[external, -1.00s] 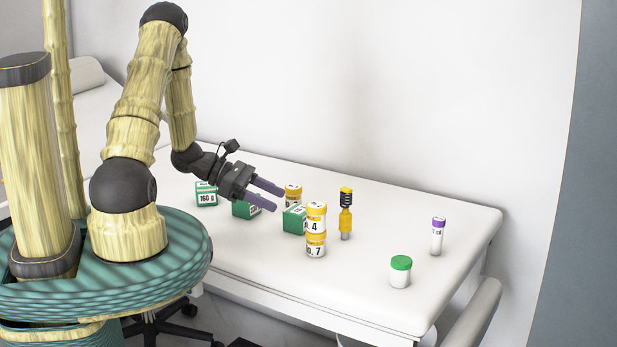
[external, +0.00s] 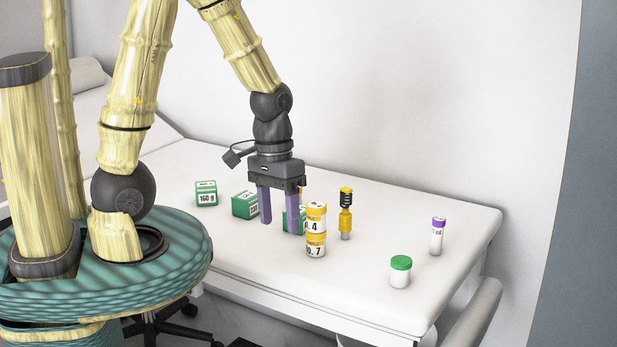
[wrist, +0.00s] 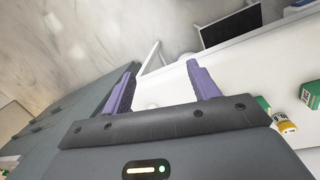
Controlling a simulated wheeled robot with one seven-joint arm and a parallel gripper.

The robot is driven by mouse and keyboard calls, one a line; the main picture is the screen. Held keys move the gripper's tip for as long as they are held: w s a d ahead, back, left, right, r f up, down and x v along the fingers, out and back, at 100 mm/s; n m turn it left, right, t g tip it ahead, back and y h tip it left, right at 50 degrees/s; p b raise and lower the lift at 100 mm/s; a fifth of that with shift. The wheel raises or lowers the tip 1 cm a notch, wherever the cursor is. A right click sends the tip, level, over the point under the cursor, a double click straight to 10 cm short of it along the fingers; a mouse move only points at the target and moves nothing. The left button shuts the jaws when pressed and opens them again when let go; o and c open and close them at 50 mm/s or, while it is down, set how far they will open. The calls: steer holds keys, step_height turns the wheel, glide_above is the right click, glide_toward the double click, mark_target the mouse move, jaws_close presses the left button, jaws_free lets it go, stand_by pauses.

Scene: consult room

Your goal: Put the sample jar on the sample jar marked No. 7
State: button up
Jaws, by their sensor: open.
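The sample jar marked No. 7 (external: 316,246), white with a yellow band, stands upright on the white table. A yellow-lidded sample jar marked 4 (external: 316,222) sits upright on top of it. In the earlier external view another yellow-lidded jar stands behind this stack; now my gripper mostly hides it. My gripper (external: 279,226) points down, open and empty, just left of the stack and apart from it. In the wrist view my open gripper (wrist: 161,66) has nothing between its purple fingers. A yellow-banded jar (wrist: 284,124) shows at the right edge there; I cannot tell which.
Green boxes (external: 206,194) stand left of and behind my gripper, one partly hidden by a finger. A yellow and black bottle-like item (external: 346,215), a green-lidded jar (external: 400,274) and a purple-capped vial (external: 437,237) stand to the right. The table's front is clear.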

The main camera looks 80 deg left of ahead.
steer(key=d+r+m, duration=0.1)
steer(key=m, duration=0.1)
steer(key=w+d+r+m+t+y, duration=0.1)
steer(key=m, duration=0.1)
steer(key=d+r+m+t, duration=0.1)
steer(key=d+m, duration=0.1)
steer(key=shift+w+r+y, duration=0.2)
steer(key=shift+r+y, duration=0.1)
